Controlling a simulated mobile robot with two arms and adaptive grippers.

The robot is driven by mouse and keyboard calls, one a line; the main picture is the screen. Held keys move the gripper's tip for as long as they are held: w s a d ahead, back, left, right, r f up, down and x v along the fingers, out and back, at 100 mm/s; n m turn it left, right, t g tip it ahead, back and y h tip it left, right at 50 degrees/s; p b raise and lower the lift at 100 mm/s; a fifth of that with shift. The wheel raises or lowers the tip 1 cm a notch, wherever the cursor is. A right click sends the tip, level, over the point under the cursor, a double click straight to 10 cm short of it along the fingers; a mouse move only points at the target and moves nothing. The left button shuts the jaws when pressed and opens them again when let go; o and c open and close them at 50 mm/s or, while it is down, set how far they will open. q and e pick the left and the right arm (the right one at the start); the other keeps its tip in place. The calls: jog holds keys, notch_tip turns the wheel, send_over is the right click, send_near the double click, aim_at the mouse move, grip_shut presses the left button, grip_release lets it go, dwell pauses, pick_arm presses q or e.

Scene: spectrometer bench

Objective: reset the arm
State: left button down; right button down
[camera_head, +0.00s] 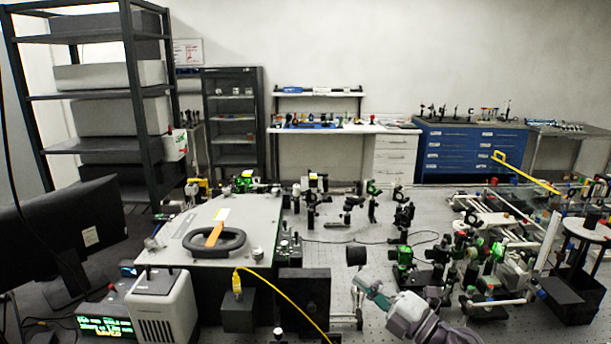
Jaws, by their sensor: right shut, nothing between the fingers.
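My right arm comes in from the bottom edge, right of the middle. Its gripper (368,284) is shut and empty above the front of the optical table. It points up and left, close to a black cylindrical mount (357,257); I cannot tell whether they touch. My left gripper does not show in this view.
Crowded optical mounts (404,255) and rails (510,225) stand to the right. A monitor (75,235) is at far left.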

jog(key=s+d+f+m+h, duration=0.3)
jog(key=s+f+m+h, duration=0.1)
jog(key=m, duration=0.3)
jog(key=s+d+f+m+h, duration=0.3)
jog(key=s+f+m+h, duration=0.2)
jog(key=f+m+h, duration=0.1)
jog(key=s+d+f+m+h, duration=0.4)
jog(key=f+m+h, duration=0.1)
jog(key=m, duration=0.3)
jog(key=shift+s+d+m+h, duration=0.1)
jog(key=shift+s+m+h, duration=0.15)
jog(key=shift+m+h, duration=0.25)
jog(key=s+a+f+m+g+y, duration=0.15)
jog(key=s+f+g, duration=0.3)
jog(key=s, duration=0.75)
jog(key=s+f+m+g, duration=0.2)
jog(key=s+f+g, duration=0.3)
jog(key=s, duration=0.7)
notch_tip(320, 180, down, 25)
jog(key=g, duration=0.2)
jog(key=s+d+f+g, duration=0.1)
jog(key=s+d+f, duration=0.1)
jog(key=s+f, duration=1.5)
jog(key=shift+s+d+n+b, duration=0.25)
jog(key=shift+n+b, duration=0.1)
jog(key=shift+b, duration=0.1)
jog(key=c, duration=1.9)
grip_release()
jog(key=shift+g+h, duration=0.25)
